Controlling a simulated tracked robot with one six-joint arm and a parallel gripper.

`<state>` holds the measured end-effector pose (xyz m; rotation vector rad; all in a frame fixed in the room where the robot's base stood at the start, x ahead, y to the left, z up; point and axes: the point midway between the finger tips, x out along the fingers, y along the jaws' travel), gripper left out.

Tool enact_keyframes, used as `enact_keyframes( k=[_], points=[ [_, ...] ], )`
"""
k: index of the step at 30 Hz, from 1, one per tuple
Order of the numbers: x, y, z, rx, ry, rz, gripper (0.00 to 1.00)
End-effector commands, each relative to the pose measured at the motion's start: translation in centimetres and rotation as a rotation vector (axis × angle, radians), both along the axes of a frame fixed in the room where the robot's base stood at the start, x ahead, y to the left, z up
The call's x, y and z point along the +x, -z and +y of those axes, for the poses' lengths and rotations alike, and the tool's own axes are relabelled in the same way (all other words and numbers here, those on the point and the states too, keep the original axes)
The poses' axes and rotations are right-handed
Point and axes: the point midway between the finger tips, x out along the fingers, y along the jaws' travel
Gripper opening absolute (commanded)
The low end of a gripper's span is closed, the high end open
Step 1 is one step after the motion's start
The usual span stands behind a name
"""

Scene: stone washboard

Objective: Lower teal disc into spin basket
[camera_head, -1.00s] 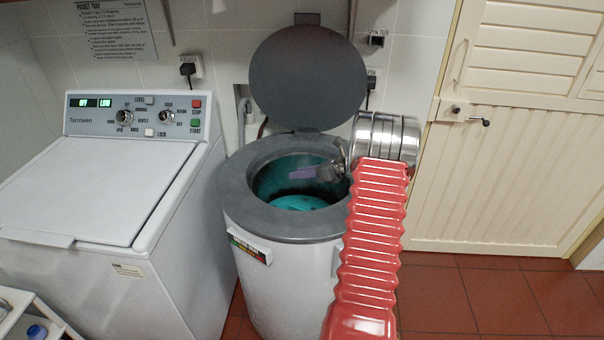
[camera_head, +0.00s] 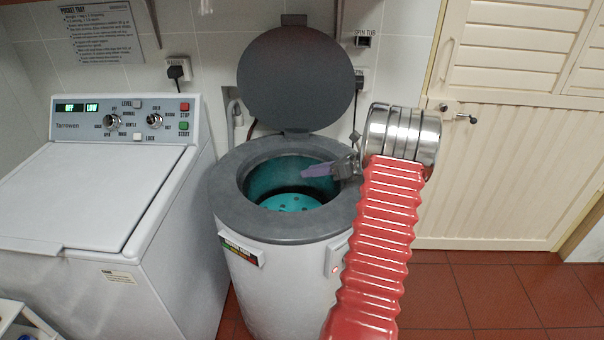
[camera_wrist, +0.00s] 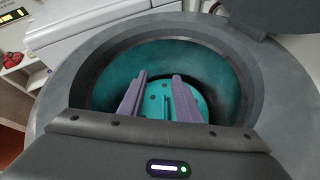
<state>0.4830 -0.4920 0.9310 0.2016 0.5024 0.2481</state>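The teal disc (camera_head: 290,202) lies low inside the spin basket (camera_head: 262,178) of the round spin tub, and small holes show in it. It also shows in the wrist view (camera_wrist: 190,94), down in the basket (camera_wrist: 225,80), partly hidden behind my fingers. My gripper (camera_head: 312,170) is over the tub opening, above the disc. In the wrist view my gripper's purple fingers (camera_wrist: 160,95) stand apart with a gap between them, and nothing is seen held. The disc looks roughly flat; whether it rests fully on the basket's bottom cannot be told.
The tub's grey rim (camera_head: 228,205) surrounds the opening, with its round lid (camera_head: 295,80) raised behind. A white washing machine (camera_head: 90,190) stands close on the left. A cream door (camera_head: 500,180) and clear red floor tiles (camera_head: 480,295) are on the right.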

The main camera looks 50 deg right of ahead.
Motion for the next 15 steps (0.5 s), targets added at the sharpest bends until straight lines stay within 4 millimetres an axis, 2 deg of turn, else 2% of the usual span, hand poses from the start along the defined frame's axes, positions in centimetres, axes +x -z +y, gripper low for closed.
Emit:
enact_keyframes(
  k=[6, 15],
  points=[
    [-3.0, -1.6, -1.1, 0.0, 0.003, -0.001, 0.31],
    [-4.1, -2.1, -1.4, 0.001, 0.0, 0.0, 0.31]
  ],
)
